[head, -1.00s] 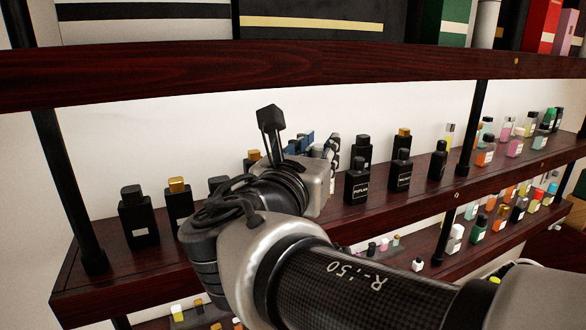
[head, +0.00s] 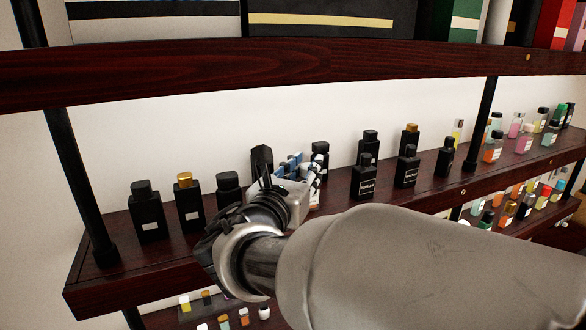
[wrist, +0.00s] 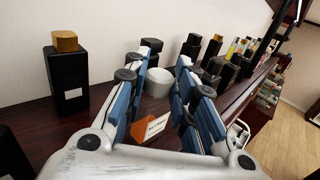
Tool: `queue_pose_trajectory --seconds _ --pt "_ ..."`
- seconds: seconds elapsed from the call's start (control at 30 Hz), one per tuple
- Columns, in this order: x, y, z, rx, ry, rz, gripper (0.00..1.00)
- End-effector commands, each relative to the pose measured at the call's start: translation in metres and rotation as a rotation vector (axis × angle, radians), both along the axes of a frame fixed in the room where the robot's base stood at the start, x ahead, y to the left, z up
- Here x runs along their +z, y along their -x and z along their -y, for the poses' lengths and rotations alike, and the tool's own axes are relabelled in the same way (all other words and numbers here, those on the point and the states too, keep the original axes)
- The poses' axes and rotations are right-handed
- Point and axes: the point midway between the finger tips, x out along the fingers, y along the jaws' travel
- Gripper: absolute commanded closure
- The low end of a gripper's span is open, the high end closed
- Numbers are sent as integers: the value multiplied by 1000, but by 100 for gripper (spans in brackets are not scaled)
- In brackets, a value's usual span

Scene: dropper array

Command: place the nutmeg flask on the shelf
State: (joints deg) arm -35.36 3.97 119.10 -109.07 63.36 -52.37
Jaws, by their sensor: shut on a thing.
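My gripper (head: 298,172) is over the middle shelf, among the dark bottles on its left half. In the wrist view its blue-padded fingers (wrist: 168,88) stand on both sides of a small flask. An orange-brown part with a white label (wrist: 150,128) shows low between the fingers, and a pale round cap (wrist: 159,82) shows farther out. I take this as the nutmeg flask, held by the fingers. Its base and any contact with the shelf are hidden. The dark red wooden shelf (head: 100,277) runs across the head view.
Black bottles, one with a gold cap (head: 184,200), stand left of my gripper. Other black bottles (head: 364,178) stand to its right, and coloured flasks (head: 493,147) farther right. A post (head: 484,125) and the upper shelf (head: 300,68) border the space.

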Motion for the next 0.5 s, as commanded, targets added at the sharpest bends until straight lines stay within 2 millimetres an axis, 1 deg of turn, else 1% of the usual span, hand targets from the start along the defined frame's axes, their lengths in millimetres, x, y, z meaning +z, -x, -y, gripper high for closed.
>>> queue_pose_trajectory --seconds 0.17,0.33,0.37,0.5 --pt "1 0 0 0 0 2 100" --pt "-5 0 0 0 -1 1 100" --pt "-4 0 0 0 0 0 73" --pt "-4 0 0 0 0 0 64"
